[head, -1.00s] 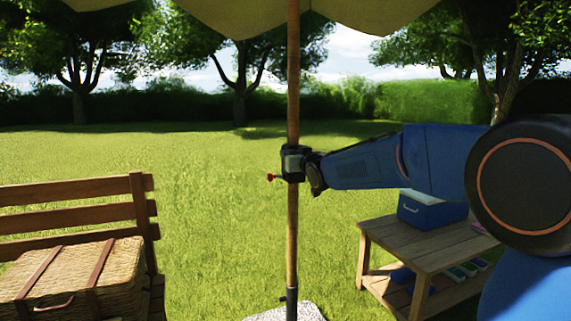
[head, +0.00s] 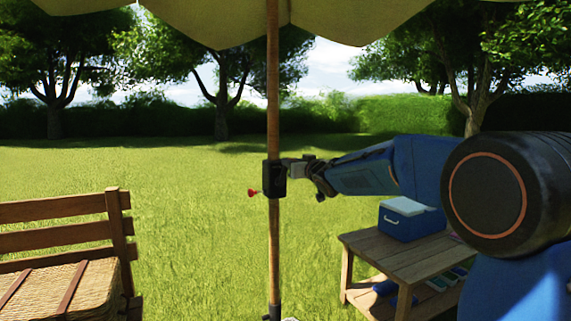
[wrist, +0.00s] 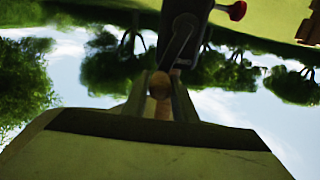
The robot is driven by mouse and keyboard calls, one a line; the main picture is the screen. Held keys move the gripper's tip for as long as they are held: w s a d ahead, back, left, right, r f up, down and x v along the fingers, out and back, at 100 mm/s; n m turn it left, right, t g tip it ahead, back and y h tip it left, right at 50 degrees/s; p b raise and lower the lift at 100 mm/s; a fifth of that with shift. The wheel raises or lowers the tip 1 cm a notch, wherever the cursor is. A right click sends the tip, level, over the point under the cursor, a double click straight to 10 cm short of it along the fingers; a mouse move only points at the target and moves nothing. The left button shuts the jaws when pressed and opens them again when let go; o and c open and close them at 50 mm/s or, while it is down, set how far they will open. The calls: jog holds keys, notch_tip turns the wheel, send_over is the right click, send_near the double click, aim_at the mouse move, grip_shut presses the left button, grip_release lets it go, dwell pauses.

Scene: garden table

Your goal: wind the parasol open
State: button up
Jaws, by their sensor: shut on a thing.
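The parasol's wooden pole (head: 273,110) stands upright left of centre in the head view. The cream canopy (head: 320,20) shows only its lower part at the top edge. A black crank housing (head: 273,179) sits on the pole, with a red knob (head: 253,192) on its left. My gripper (head: 293,168) is just right of the housing. In the wrist view, my gripper (wrist: 160,104) is shut on the crank's round wooden handle (wrist: 160,84), below the dark crank arm (wrist: 178,45). The red knob (wrist: 237,11) shows there too. The jaws partly hide the handle.
A wooden bench (head: 60,238) with a wicker hamper (head: 60,290) stands at left. At right, a low wooden table (head: 400,258) carries a blue cooler (head: 408,219), near my arm. Open lawn lies behind the pole.

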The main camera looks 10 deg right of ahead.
jog(key=shift+w+d+f, duration=0.15)
jog(key=shift+d+f, duration=0.15)
jog(key=shift+d, duration=0.3)
jog(key=d+f, duration=0.2)
jog(key=w+d+f, duration=0.1)
jog(key=f, duration=0.1)
jog(key=shift+w+d+f, duration=0.1)
jog(key=shift+d+f, duration=0.05)
jog(key=shift+d, duration=0.2)
